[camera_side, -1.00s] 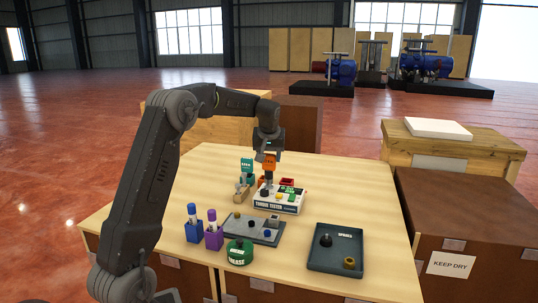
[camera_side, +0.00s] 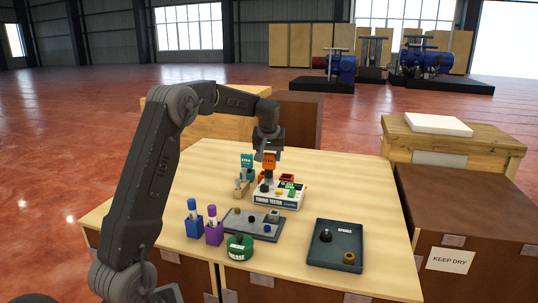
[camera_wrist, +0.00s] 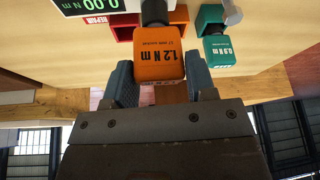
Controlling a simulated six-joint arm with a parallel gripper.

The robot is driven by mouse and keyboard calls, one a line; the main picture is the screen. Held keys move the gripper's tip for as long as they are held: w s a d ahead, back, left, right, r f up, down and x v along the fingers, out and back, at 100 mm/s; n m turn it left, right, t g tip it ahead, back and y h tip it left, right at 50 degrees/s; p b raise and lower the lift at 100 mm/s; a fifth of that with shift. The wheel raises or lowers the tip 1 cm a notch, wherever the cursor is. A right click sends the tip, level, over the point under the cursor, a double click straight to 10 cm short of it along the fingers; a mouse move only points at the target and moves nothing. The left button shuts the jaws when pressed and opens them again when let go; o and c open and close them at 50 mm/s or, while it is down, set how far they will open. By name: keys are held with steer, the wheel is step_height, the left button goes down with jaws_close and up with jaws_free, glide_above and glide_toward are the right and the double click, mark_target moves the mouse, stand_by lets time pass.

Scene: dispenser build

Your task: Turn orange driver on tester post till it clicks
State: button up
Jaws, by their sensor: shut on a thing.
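The orange driver (camera_side: 269,160), marked 1.2 N m in the wrist view (camera_wrist: 158,66), is upright in my gripper (camera_side: 268,148). My gripper's two fingers, seen in the wrist view (camera_wrist: 161,82), are shut on its sides. Its dark lower end points down over the white torque tester (camera_side: 280,201), near a dark post on the tester's left. I cannot tell whether the end touches the post. The tester's green display (camera_wrist: 90,6) reads 0.00 N m, partly cut off in the wrist view.
A teal driver (camera_side: 247,161), marked 0.9 N m, stands just left of the orange one. A red bin (camera_wrist: 123,32) is close by. A grey plate, blue and purple holders, a green grease tin (camera_side: 239,248) and a dark tray (camera_side: 334,262) stand nearer the front.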

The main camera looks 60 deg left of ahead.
steer(key=shift+m+t, duration=0.3)
steer(key=shift+m, duration=0.7)
steer(key=shift+s+m+h, duration=0.1)
steer(key=shift+m+h, duration=0.3)
steer(key=shift+m, duration=0.1)
jaws_close()
steer(key=m+t+h, duration=0.1)
steer(key=m, duration=0.2)
steer(key=shift+m, duration=0.4)
steer(key=shift+m, duration=0.4)
steer(key=shift+r, duration=0.1)
steer(key=shift+r, duration=2.2)
